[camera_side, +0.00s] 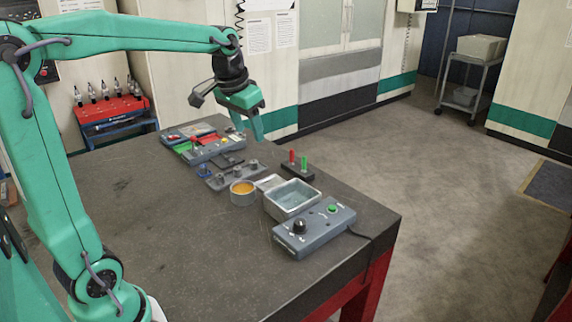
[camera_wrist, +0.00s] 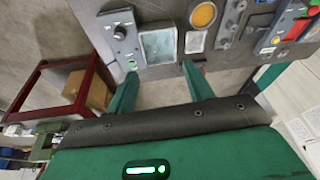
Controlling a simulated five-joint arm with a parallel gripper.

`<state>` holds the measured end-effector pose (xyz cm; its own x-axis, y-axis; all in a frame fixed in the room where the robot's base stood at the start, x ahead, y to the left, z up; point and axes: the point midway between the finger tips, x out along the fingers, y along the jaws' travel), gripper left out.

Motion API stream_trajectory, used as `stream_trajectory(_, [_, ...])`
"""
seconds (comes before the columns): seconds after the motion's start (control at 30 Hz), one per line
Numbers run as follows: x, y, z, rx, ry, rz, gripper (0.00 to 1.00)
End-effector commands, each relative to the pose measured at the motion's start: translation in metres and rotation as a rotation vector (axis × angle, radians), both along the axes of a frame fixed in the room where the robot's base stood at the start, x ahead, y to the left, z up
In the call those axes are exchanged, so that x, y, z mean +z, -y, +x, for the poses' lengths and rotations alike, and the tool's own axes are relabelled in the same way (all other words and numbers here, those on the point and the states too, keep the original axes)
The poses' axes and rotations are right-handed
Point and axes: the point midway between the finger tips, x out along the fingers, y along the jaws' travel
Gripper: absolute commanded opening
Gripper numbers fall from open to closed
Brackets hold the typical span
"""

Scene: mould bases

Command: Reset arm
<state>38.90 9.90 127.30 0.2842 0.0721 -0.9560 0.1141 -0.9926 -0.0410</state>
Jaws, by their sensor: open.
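My gripper (camera_side: 248,128) hangs above the far part of the dark table (camera_side: 150,240) in the side view, fingers pointing down. It is open and holds nothing. In the wrist view the two green fingers of my gripper (camera_wrist: 160,88) stand apart with a clear gap between them. The fingertips are apart from the things on the table.
The table's near left is clear.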

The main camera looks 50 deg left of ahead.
Motion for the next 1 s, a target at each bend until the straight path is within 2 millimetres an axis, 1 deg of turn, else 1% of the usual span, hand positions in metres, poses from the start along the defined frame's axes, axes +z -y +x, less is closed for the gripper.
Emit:
stream_trajectory(0.03, [0.002,0.009,-0.010,-0.010,0.013,0.001,0.52])
stream_trajectory(0.1, [0.003,0.019,-0.023,-0.019,0.028,0.001,0.52])
stream_trajectory(0.37, [-0.001,0.053,-0.072,-0.051,0.086,-0.003,0.52])
stream_trajectory(0.57, [-0.012,0.074,-0.109,-0.078,0.130,-0.010,0.52])
stream_trajectory(0.7, [-0.023,0.086,-0.133,-0.095,0.159,-0.017,0.52])
stream_trajectory(0.83, [-0.034,0.093,-0.150,-0.108,0.182,-0.023,0.52])
stream_trajectory(1.0, [-0.042,0.098,-0.162,-0.117,0.197,-0.028,0.52])
